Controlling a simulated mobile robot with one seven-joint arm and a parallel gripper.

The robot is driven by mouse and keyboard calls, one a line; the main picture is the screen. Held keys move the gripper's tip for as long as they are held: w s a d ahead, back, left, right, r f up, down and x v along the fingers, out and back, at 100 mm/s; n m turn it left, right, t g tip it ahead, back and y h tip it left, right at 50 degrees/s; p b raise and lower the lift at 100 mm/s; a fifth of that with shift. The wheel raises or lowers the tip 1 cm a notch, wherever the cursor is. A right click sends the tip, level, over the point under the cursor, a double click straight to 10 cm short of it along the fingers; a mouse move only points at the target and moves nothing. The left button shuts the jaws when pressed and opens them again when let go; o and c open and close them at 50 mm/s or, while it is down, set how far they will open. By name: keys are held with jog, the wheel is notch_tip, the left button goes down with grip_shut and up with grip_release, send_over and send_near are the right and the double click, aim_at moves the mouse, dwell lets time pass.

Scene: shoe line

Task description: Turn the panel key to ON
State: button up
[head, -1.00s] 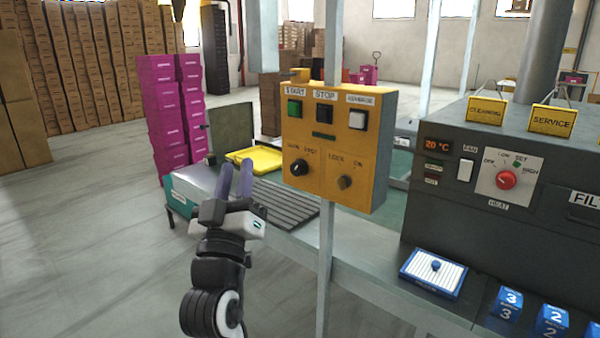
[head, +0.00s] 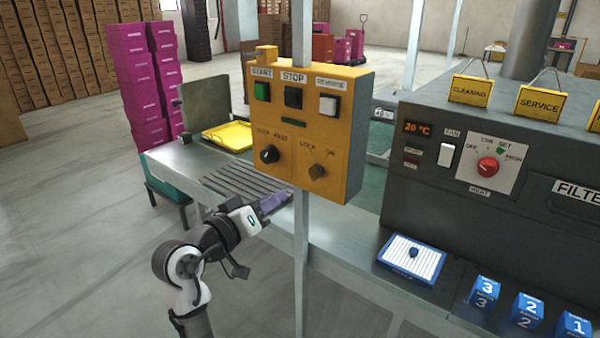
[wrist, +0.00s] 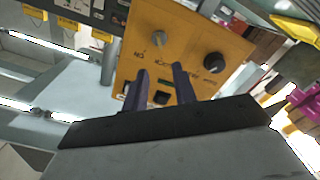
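The orange control panel (head: 322,125) hangs on a thin post. The panel key (head: 317,171), a small brownish-grey knob, sits at its lower right under the LOCK and ON labels. Which label it points at is too small to tell. My gripper (head: 274,203) is below and left of the key, its purple fingers pointing right near the panel's lower edge. The wrist view shows the panel upside down, with the key (wrist: 158,40) beyond the fingertips. The two fingers (wrist: 160,78) stand apart with nothing between them.
A black speed knob (head: 269,154) is left of the key. Green, black and white buttons (head: 328,105) line the panel's top. A grey heater cabinet (head: 465,195) stands right, a blue-and-white tray (head: 432,268) before it. A yellow tray (head: 232,136) lies behind left.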

jog(key=p, duration=0.3)
send_near(306, 176)
jog(key=d+r, duration=0.1)
jog(key=d, duration=0.1)
jog(key=w+d+r, duration=0.1)
jog(key=d, duration=0.1)
jog(key=w+d+r, duration=0.1)
jog(key=d, duration=0.1)
jog(key=shift+w+r, duration=0.2)
grip_shut()
